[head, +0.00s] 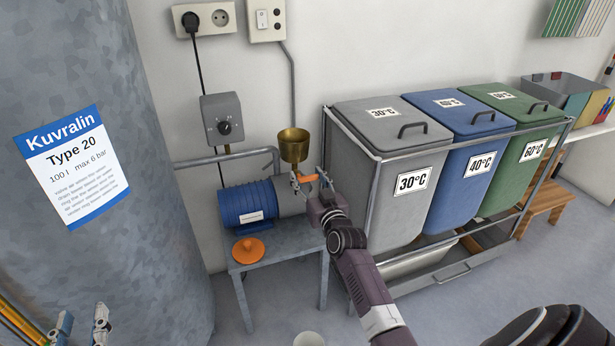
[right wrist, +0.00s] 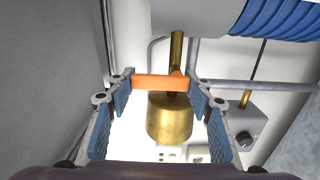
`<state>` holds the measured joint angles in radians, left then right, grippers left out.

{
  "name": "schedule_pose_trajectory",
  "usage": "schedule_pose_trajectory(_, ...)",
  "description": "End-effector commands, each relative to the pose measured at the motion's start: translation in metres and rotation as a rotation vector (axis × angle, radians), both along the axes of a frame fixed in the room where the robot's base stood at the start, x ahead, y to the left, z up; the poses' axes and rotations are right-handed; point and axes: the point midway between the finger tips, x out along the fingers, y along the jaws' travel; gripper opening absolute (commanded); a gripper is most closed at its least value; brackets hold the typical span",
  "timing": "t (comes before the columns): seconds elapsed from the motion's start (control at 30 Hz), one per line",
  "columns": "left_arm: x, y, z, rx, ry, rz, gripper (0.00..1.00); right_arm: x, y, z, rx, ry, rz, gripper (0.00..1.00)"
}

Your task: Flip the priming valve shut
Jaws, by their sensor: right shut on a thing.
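The priming valve's orange lever (head: 306,178) is just below the brass funnel (head: 294,146), above the blue pump (head: 247,204). My right gripper (head: 305,181) is at the lever. In the right wrist view the orange lever (right wrist: 160,83) spans the space between the two fingertips, which are shut on it. It lies across the brass pipe (right wrist: 177,50), and the brass funnel (right wrist: 172,120) shows beyond it. The valve body is partly hidden behind the lever and fingers. My left gripper (head: 82,326) is at the lower left, its fingers apart and empty, far from the valve.
The pump stands on a grey metal table (head: 285,245) with an orange cap (head: 248,250). A large grey tank (head: 110,200) fills the left. Grey, blue and green laundry bins (head: 400,185) in a metal frame stand close on the right. A grey switch box (head: 222,119) is on the wall.

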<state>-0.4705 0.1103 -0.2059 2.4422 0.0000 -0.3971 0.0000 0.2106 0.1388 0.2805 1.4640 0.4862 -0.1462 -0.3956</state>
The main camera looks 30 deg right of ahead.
Motion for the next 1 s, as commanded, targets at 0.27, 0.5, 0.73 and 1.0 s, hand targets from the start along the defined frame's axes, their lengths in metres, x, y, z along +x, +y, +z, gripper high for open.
schedule_pose_trajectory(0.27,0.0,0.0,0.0,0.0,-0.002,0.0,0.3,0.0,0.0,0.0,0.004,-0.001,0.0,0.59)
schedule_pose_trajectory(0.5,0.0,0.0,0.001,-0.001,-0.004,0.0,0.3,0.0,0.0,0.0,0.003,-0.001,0.0,0.66)
schedule_pose_trajectory(0.73,0.0,0.0,0.0,0.0,-0.002,0.0,0.3,-0.006,0.002,-0.001,0.002,0.0,0.001,0.66)
schedule_pose_trajectory(1.0,0.0,0.0,0.0,-0.001,-0.003,0.0,0.3,-0.048,0.012,-0.002,0.002,0.001,0.0,0.66)
